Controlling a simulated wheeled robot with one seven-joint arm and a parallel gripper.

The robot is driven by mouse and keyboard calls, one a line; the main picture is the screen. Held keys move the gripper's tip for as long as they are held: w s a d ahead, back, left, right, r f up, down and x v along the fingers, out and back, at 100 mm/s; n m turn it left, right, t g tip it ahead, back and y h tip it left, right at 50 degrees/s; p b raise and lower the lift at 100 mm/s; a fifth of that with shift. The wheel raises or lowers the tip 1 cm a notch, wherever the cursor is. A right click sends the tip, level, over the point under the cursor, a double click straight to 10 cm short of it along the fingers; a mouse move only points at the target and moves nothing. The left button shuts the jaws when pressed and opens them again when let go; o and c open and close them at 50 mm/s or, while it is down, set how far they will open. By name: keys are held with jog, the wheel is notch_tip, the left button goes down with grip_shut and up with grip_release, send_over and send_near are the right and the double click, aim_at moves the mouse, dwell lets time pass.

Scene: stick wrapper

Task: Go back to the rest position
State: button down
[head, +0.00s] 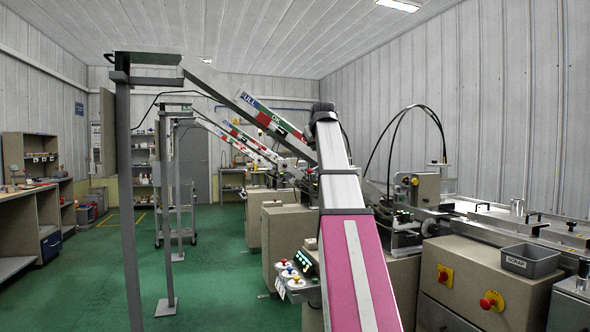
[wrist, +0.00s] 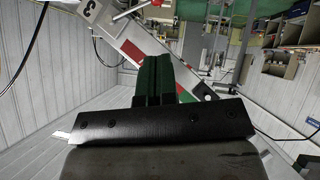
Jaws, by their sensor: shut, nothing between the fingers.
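My gripper (wrist: 152,65) shows in the wrist view, with its two dark fingers together and nothing between them. It points away from the camera beyond a wide black bar. Behind it is a sloping chute (wrist: 128,48) with red, white and green bands, and the fingers overlap it in the picture. I cannot tell how far apart they are. The gripper's fingers cannot be made out in the head view. There, a sloping banded chute (head: 262,115) runs from a tall grey post down toward the machines.
The tall grey post (head: 124,200) stands at the left. A control box with coloured buttons (head: 289,272) is low in the middle. A grey bin (head: 530,260) sits on the machine cabinet (head: 470,275) at the right. Green floor (head: 215,280) is free at the left of the machines.

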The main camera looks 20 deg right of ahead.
jog(key=a+f+g, duration=0.2)
jog(key=a+f, duration=0.2)
jog(key=f, duration=1.1)
jog(key=s+a+f+m+g+y, duration=0.1)
jog(key=a+f, duration=0.2)
jog(key=f, duration=1.1)
jog(key=a+f+g, duration=0.2)
jog(key=a+f, duration=0.2)
jog(key=f, duration=1.1)
jog(key=s+a+f+g, duration=0.2)
jog(key=s+a+f, duration=0.1)
jog(key=s+f, duration=0.4)
jog(key=s+a+f+g, duration=0.1)
jog(key=s+a+f, duration=0.2)
jog(key=s+f, duration=0.5)
jog(key=s+a+f+m+g, duration=0.1)
jog(key=s+f, duration=0.7)
jog(key=f, duration=0.9)
jog(key=a+g, duration=0.1)
jog(key=a, duration=0.1)
jog(key=shift+a+g+y, duration=0.3)
jog(key=shift+s, duration=0.1)
